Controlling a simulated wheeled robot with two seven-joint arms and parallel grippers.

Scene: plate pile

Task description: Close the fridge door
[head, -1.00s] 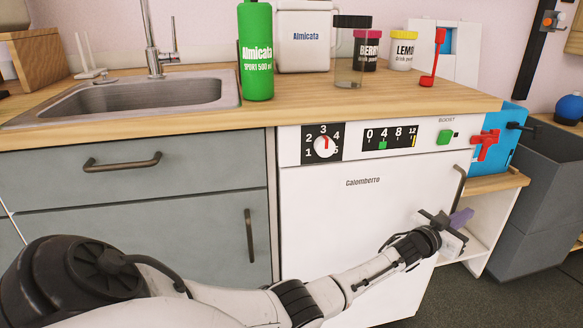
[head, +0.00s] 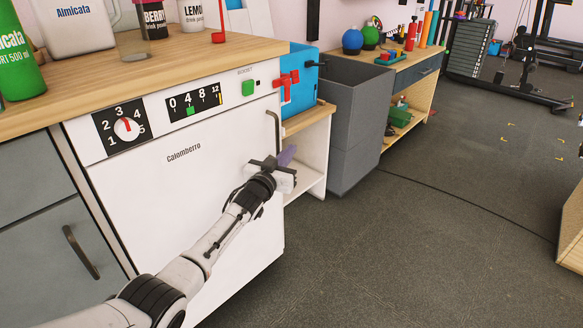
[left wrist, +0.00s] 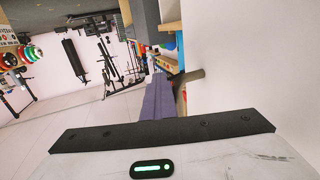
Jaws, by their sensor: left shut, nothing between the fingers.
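The white fridge door (head: 185,190), marked "Calomberro", is under the wooden counter, below a panel with a dial. It looks about flush with that panel; I cannot tell whether a small gap is left. Its dark upright handle (head: 277,130) is near the right edge and also shows in the left wrist view (left wrist: 188,76). My left gripper (head: 287,156) is at the door's right edge, just below the handle. Its purple fingers (left wrist: 160,100) are shut and empty, close beside the handle; contact is unclear. My right gripper is out of view.
A low shelf unit (head: 315,150) and a grey bin (head: 350,130) stand right of the fridge. A wooden bench (head: 410,75) with balls and bottles is beyond. Dark floor (head: 400,240) is open to the right. Bottles and jars stand on the counter (head: 150,75).

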